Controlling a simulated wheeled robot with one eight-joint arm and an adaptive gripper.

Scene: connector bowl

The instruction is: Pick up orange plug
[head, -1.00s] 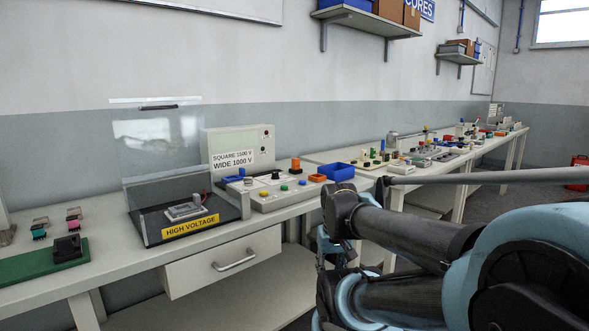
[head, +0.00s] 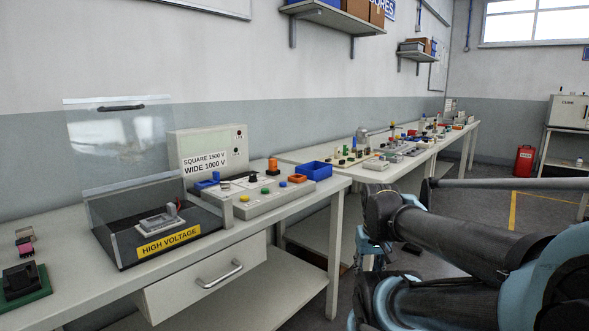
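A taller orange piece (head: 272,165) stands at the panel's back. I cannot tell which, if either, is the orange plug. My arm is folded at the lower right, apart from the bench. What seems to be my gripper (head: 369,252) is partly hidden below the dark arm links, and its fingers are too unclear to read. No held object can be made out.
A blue bin (head: 315,170) stands beside the panel. A second bench (head: 365,160) with several small parts runs to the back. Open floor lies right, with a red canister (head: 523,161).

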